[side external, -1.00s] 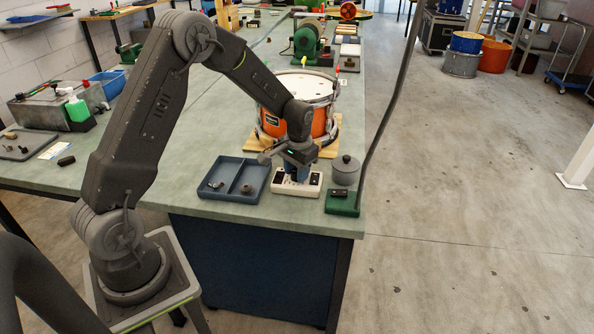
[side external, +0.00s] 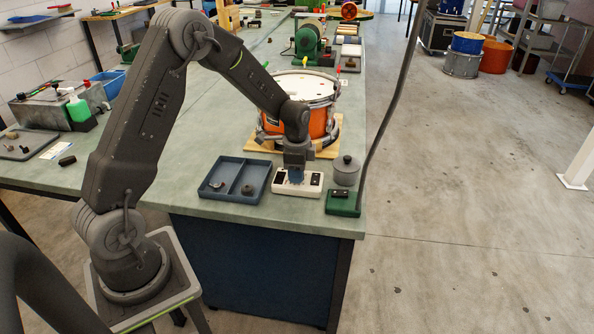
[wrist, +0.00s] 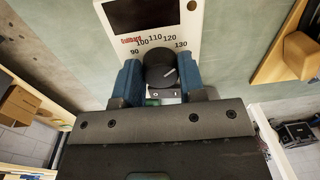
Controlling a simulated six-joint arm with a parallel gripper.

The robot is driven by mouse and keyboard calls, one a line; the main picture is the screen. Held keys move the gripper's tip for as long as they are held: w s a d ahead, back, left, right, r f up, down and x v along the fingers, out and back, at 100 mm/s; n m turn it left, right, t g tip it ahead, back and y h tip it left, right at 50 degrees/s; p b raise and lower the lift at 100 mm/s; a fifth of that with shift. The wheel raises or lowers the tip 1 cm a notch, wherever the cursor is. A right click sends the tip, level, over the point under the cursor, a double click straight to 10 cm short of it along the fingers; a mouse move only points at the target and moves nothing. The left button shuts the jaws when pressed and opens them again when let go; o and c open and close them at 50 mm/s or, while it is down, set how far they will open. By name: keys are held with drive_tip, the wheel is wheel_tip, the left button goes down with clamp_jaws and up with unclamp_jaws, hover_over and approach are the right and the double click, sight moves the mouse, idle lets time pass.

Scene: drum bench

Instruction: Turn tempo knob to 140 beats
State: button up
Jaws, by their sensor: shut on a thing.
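The white tempo box (side external: 284,188) stands on the bench near its front edge; it also shows in the wrist view (wrist: 208,20). Its round black knob (wrist: 158,70) sits between the blue fingers of my gripper (wrist: 160,78), which are shut on it from both sides. The knob's pale pointer line slants right and slightly up, toward the right finger. Printed numbers 90, 100, 110, 120 and 130 show around the knob. Any mark past 130 is hidden by the right finger. In the side view my gripper (side external: 295,176) points straight down over the box and hides the knob.
A blue divided tray (side external: 236,179) with small parts lies left of the box. A grey lidded pot (side external: 346,171) and a green block (side external: 343,206) stand to its right. An orange drum (side external: 318,122) on a wooden board is close behind.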

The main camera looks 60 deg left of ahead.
drive_tip(key=m, duration=0.5)
drive_tip(key=shift+a+r+m, duration=0.1)
drive_tip(key=shift+m, duration=0.2)
idle(0.5)
drive_tip(key=o, duration=0.7)
drive_tip(key=shift+c, duration=0.2)
wheel_tip(320, 180, up, 14)
drive_tip(key=shift+s, duration=0.35)
